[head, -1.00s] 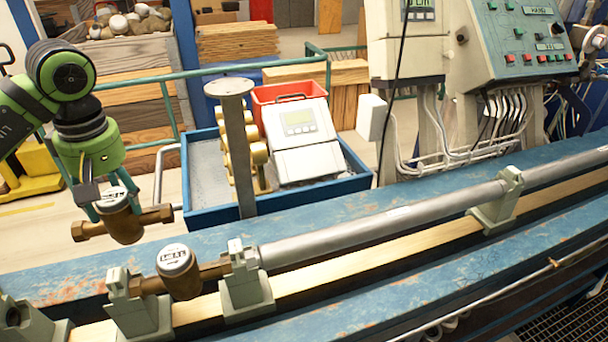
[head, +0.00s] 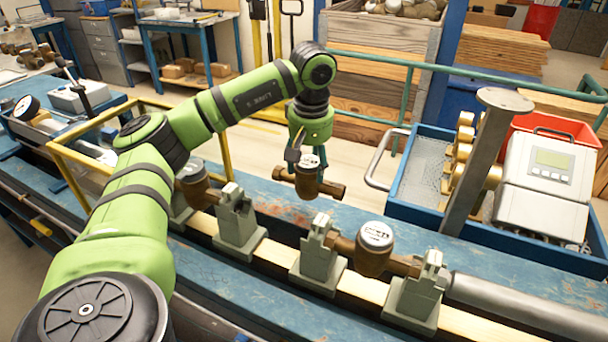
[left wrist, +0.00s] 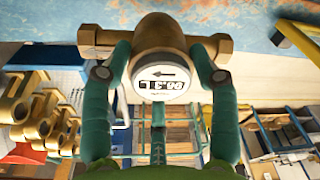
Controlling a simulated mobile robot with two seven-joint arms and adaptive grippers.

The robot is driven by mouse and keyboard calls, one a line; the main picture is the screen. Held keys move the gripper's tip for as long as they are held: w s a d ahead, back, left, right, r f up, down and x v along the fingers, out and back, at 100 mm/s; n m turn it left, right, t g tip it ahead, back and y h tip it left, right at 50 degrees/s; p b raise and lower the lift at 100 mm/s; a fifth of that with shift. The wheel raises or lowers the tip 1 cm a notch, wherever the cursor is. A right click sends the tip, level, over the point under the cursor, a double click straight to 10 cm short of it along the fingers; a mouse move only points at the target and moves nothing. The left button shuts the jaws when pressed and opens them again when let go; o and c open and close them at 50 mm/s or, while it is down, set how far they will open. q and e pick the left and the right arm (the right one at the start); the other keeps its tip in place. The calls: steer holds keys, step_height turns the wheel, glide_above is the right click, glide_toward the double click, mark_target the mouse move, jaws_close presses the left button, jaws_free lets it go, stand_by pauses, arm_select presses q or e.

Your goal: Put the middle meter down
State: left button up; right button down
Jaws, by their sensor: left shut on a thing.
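My left gripper (head: 307,160) is shut on the middle meter (head: 308,183), a brass body with a white round dial. It holds this meter in the air, behind the row of grey-green clamps. The left wrist view shows the gripper's teal fingers (left wrist: 160,88) on both sides of the meter (left wrist: 158,38), with its dial facing the camera. The right meter (head: 372,262) sits between two clamps on the rail. The left meter (head: 197,192) sits farther left, partly hidden by clamps. The gap between the left clamp (head: 238,222) and middle clamp (head: 318,262) holds no meter. My right gripper is out of view.
A grey pipe (head: 520,305) runs right from the right clamp. A grey post (head: 480,160) stands there. A yellow frame (head: 75,165) stands left, behind my arm.

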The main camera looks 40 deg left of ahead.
mark_target(303, 179)
arm_select(q)
steer(key=shift+a+f, duration=0.35)
steer(key=shift+a, duration=0.4)
steer(key=shift+a+f, duration=0.1)
steer(key=shift+f, duration=0.2)
step_height(303, 179, down, 3)
steer(key=shift+f+p, duration=0.1)
steer(key=shift+p, duration=0.45)
steer(key=shift+f, duration=0.15)
steer(key=shift+f, duration=0.2)
steer(key=o, duration=1.7)
